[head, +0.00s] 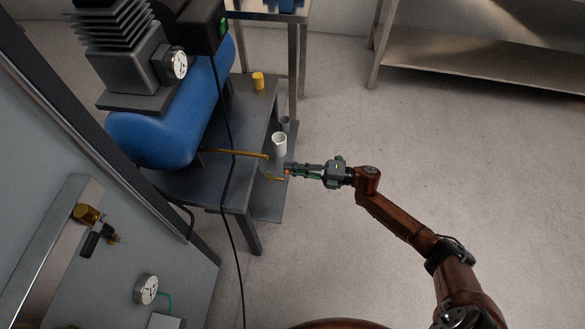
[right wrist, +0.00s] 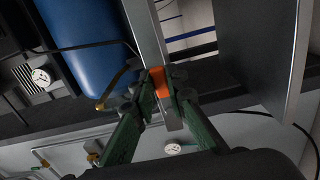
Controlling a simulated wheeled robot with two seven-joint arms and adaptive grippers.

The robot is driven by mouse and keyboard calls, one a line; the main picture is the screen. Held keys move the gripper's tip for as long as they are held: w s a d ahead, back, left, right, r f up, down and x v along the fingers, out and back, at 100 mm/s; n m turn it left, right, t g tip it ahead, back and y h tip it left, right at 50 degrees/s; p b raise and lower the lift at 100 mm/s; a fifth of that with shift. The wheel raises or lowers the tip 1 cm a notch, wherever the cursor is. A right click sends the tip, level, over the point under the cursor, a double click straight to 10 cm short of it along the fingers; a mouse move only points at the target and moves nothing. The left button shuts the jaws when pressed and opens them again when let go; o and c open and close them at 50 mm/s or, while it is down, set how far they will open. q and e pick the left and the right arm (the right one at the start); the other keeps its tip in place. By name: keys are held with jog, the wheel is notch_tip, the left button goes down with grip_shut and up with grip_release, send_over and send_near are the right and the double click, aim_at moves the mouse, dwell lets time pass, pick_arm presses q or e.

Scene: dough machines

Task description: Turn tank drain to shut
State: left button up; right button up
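The blue tank (head: 165,125) lies on a dark table at the left. A thin brass drain pipe (head: 235,153) runs from its end to the right, stopping near a white cup (head: 279,144). My right gripper (head: 288,170) is beside the pipe's end, pointing left. In the right wrist view its green fingers (right wrist: 163,88) converge around an orange piece (right wrist: 157,79); whether this is gripped or part of the fingertips is unclear. The tank (right wrist: 88,45) shows there too. My left gripper is not in view.
The dark table (head: 190,185) has a lower shelf and legs close to my right gripper. A yellow cup (head: 258,81) stands on the table's far part. A black cable (head: 233,195) hangs in front. A steel shelf (head: 490,75) stands at upper right; the floor between is clear.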

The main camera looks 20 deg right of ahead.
jog(key=o, duration=0.4)
jog(key=shift+f, duration=0.1)
jog(key=v, duration=1.2)
jog(key=shift+a+f, duration=0.1)
dwell(0.4)
